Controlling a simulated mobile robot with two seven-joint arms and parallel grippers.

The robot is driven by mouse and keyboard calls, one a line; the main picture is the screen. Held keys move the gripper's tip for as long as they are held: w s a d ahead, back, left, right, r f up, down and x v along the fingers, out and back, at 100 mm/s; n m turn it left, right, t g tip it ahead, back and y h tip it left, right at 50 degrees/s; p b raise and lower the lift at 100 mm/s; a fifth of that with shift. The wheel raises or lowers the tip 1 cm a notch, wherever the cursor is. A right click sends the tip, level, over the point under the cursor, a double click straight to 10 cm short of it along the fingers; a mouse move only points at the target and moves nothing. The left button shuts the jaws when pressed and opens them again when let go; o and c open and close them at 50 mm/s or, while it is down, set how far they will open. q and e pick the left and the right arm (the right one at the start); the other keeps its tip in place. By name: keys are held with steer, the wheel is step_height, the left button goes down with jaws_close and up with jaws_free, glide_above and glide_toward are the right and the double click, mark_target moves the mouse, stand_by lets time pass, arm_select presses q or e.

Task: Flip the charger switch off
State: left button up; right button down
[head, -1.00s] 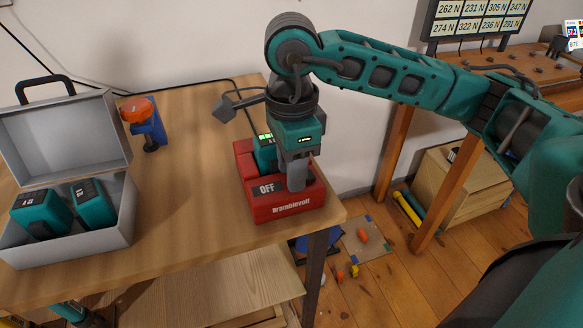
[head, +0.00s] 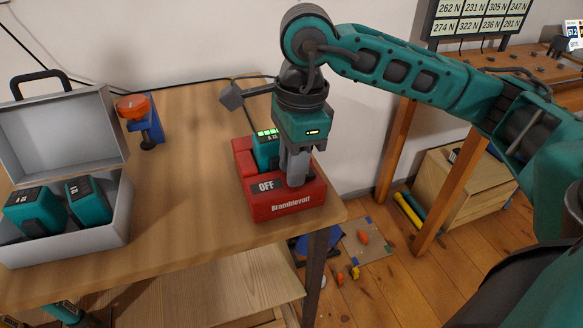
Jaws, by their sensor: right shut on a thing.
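The red Bramblevolt charger (head: 287,207) sits near the right front corner of the wooden table. Its dark plate reading "OFF" (head: 266,186) shows on top at the left, and a teal battery (head: 264,150) with green lights stands in it behind. My right gripper (head: 297,182) points down onto the charger's top, just right of the OFF plate. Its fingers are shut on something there. They hide the switch, so its position cannot be seen. My left gripper is not clearly in view.
An open grey case (head: 122,222) with two teal batteries stands at the left. An orange and blue clamp (head: 146,122) is at the table's back edge. The middle of the table (head: 190,190) is clear. A black cable runs along the wall.

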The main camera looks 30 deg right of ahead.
steer(key=shift+d+f+y+b, duration=0.1)
steer(key=shift+f+y+b, duration=0.1)
steer(key=shift+y+b, duration=0.1)
steer(key=shift+r, duration=0.25)
arm_select(q)
steer(key=shift+a+f, duration=0.1)
steer(key=shift+f, duration=0.75)
arm_select(e)
steer(key=c, duration=1.2)
jaws_free()
arm_select(q)
steer(key=shift+r, duration=0.1)
step_height(320, 180, up, 3)
steer(key=p, duration=0.3)
arm_select(e)
step_height(320, 180, up, 13)
steer(key=d, duration=0.2)
steer(key=shift+s, duration=0.3)
